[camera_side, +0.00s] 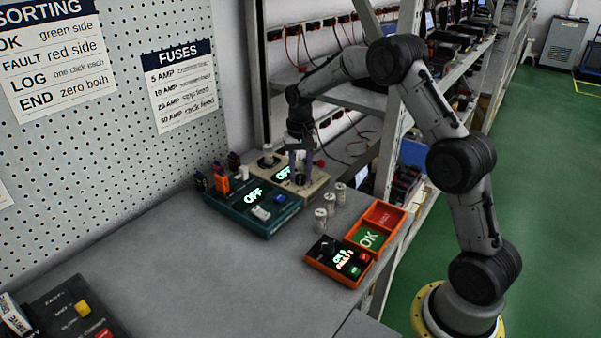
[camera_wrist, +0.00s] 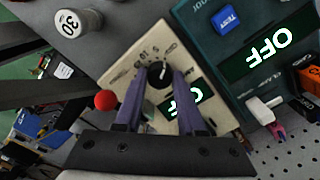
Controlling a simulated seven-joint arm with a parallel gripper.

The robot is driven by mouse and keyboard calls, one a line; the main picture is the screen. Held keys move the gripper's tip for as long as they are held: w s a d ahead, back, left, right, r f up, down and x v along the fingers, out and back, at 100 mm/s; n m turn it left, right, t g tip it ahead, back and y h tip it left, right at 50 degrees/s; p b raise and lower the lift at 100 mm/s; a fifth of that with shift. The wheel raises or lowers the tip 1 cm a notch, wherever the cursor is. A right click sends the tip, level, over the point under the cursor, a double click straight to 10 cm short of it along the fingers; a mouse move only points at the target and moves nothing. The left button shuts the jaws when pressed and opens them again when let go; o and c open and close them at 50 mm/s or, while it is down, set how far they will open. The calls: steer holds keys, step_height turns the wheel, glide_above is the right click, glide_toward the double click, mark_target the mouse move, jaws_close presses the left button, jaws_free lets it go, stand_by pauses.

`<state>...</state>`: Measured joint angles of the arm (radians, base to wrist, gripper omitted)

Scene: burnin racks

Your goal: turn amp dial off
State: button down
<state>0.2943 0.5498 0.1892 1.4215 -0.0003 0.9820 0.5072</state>
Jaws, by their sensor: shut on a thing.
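The amp dial (camera_wrist: 158,74) is a round black knob with a small pale mark. It sits on a beige box (camera_wrist: 118,83) with printed scale numbers around it. The beige box's display (camera_wrist: 186,101) reads OFF in the wrist view; its display also glows in the side view (camera_side: 284,173). My gripper (camera_wrist: 159,84) points down at the box, its two purple fingers closed on the dial from both sides. In the side view my gripper (camera_side: 299,172) hides the dial. I cannot tell exactly which number the mark meets.
A teal tester (camera_side: 262,210) with an OFF display and a blue TEST button stands beside the beige box. Several pale fuses (camera_side: 330,203) stand on the table near the orange OK and FAULT trays (camera_side: 393,236). A black-and-orange counter box (camera_side: 322,262) sits in front.

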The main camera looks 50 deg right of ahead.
mark_target(300, 176)
steer(key=shift+r, duration=0.1)
steer(key=c, duration=0.5)
jaws_free()
step_height(300, 176, up, 14)
stand_by(0.3)
